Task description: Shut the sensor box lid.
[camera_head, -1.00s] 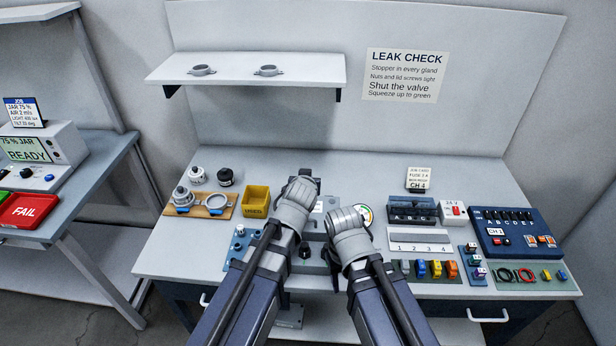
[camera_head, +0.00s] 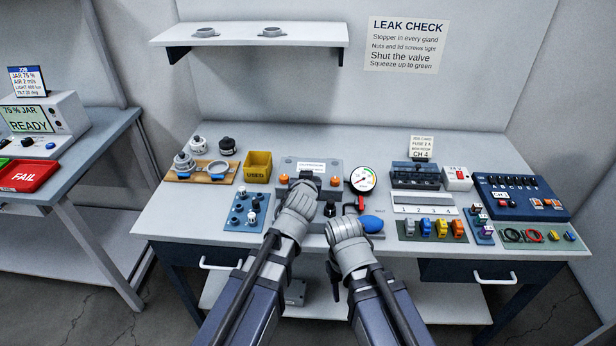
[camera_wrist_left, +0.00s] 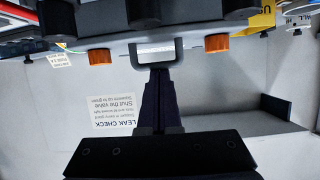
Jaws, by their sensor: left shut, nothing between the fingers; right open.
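The grey sensor box (camera_head: 290,164) with a pale label and two orange blocks stands mid-bench. My left gripper (camera_head: 307,179) is at its front, partly hidden by its own wrist. In the left wrist view, the shut, empty fingers (camera_wrist_left: 159,78) meet or overlap the lid's dark handle (camera_wrist_left: 143,51), between the orange blocks; contact is unclear. How far the lid stands open is unclear. My right gripper (camera_head: 333,283) is low in front of the bench, right of the left arm, open, its fingers mostly hidden by the wrist.
A round gauge (camera_head: 361,179), a red valve handle (camera_head: 361,204) and a blue bulb (camera_head: 371,223) stand close right of the box. A yellow bin (camera_head: 258,166) and a blue plate with knobs (camera_head: 238,212) are left. Bare bench lies behind.

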